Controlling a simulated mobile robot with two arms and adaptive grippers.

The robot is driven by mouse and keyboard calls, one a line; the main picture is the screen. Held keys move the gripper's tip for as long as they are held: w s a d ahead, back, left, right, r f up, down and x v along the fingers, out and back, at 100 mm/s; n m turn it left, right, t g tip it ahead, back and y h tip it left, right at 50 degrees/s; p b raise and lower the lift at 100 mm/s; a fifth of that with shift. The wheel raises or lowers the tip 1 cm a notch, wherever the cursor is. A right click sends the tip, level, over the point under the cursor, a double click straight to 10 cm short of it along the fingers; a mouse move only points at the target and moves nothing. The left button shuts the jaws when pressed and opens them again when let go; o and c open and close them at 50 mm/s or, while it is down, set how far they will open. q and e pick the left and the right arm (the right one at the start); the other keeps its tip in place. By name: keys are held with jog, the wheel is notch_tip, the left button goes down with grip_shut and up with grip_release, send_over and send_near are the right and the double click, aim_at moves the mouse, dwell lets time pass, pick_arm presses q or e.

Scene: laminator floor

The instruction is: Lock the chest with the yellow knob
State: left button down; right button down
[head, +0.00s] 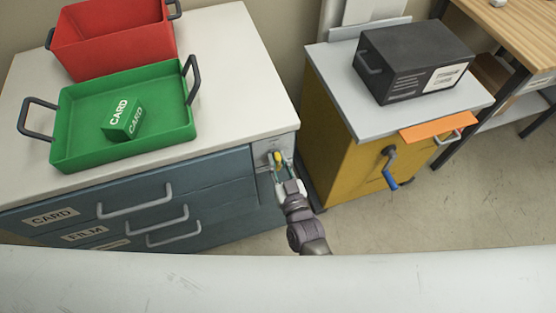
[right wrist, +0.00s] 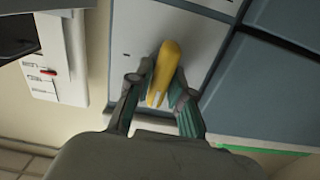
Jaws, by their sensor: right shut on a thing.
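The blue-grey chest (head: 215,190) with drawers labelled CARD and FILM stands at the left in the head view. Its drawers look closed. The yellow knob (head: 277,159) is on the chest's front at the right end, beside the drawers. My right gripper (head: 282,166) is at this knob. In the right wrist view the long yellow knob (right wrist: 164,70) lies between the two fingers of the right gripper (right wrist: 158,97), which is shut on it. The chest's pale front panel (right wrist: 127,50) is behind the knob. My left gripper is not in view.
A green tray (head: 75,120) with a green CARD box (head: 122,119) and a red tray (head: 115,50) sit on the chest top. A yellow cabinet (head: 345,140) with a blue-handled crank (head: 390,180) stands to the right, bearing a black box (head: 400,60). Floor between is clear.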

jog(key=m, duration=0.3)
jog(key=shift+w+r+m, duration=0.25)
jog(key=shift+m, duration=0.05)
jog(key=m, duration=0.4)
jog(key=shift+d+m, duration=0.15)
jog(key=shift+m, duration=0.15)
jog(key=m+b, duration=0.1)
jog(key=m, duration=0.3)
jog(key=shift+d+f+m+b, duration=0.1)
jog(key=shift+f+m+b, duration=0.05)
jog(key=shift+m+b, duration=0.15)
jog(key=m+b, duration=0.1)
jog(key=m, duration=0.3)
jog(key=shift+w+m, duration=0.1)
jog(key=shift+m, duration=0.2)
jog(key=shift+b, duration=0.3)
jog(key=c, duration=1.3)
grip_release()
jog(key=shift+o, duration=0.9)
jog(key=shift+f, duration=0.25)
